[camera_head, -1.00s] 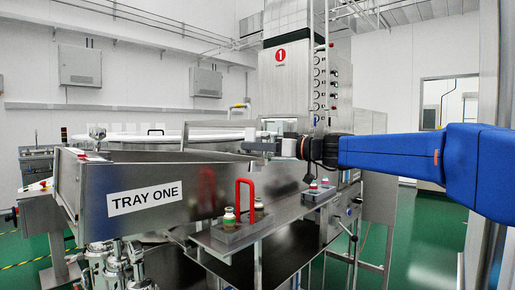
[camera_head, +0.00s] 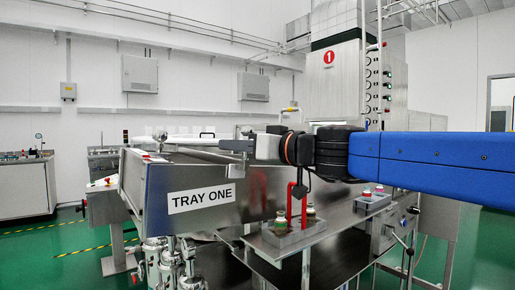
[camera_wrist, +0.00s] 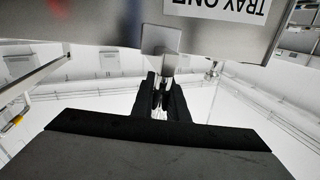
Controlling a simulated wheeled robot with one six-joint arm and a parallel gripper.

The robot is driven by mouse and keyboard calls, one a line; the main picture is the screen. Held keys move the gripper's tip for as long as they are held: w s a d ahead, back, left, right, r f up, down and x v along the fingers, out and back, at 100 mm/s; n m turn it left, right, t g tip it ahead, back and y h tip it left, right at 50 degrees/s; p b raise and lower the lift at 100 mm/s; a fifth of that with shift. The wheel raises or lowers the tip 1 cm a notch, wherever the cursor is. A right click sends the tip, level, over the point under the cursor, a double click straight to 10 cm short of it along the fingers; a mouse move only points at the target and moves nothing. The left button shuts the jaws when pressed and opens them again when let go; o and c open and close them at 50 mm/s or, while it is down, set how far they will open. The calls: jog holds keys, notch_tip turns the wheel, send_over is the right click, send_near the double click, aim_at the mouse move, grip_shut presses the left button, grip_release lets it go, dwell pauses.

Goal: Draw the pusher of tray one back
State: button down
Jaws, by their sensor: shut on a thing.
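Tray one (camera_head: 225,210) is a steel trough with a "TRAY ONE" label (camera_head: 201,198) on its side. My gripper (camera_head: 240,146), at the end of my blue arm, reaches in from the right above the tray's rim. It is shut on the grey metal tab of the pusher (camera_wrist: 161,40), which stands beyond the fingertips (camera_wrist: 160,88) in the wrist view. In the head view, the fingers and wrist hide most of the pusher.
A small caddy with a red handle (camera_head: 297,195) and vials stands on the steel shelf right of the tray. Another vial holder (camera_head: 372,199) is farther right. The machine column with a red "1" (camera_head: 328,57) rises behind. Green floor is open at the left.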

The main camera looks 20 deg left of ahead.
jog(key=s+a, duration=0.4)
jog(key=s, duration=0.1)
jog(key=s+a+r, duration=0.1)
jog(key=s+a, duration=0.1)
jog(key=s, duration=0.1)
jog(key=shift+r, duration=0.1)
jog(key=c, duration=1.7)
grip_release()
jog(key=shift+s+a, duration=0.1)
jog(key=shift+a, duration=0.1)
jog(key=shift+c, duration=0.2)
jog(key=shift+d, duration=0.15)
jog(key=v, duration=1.7)
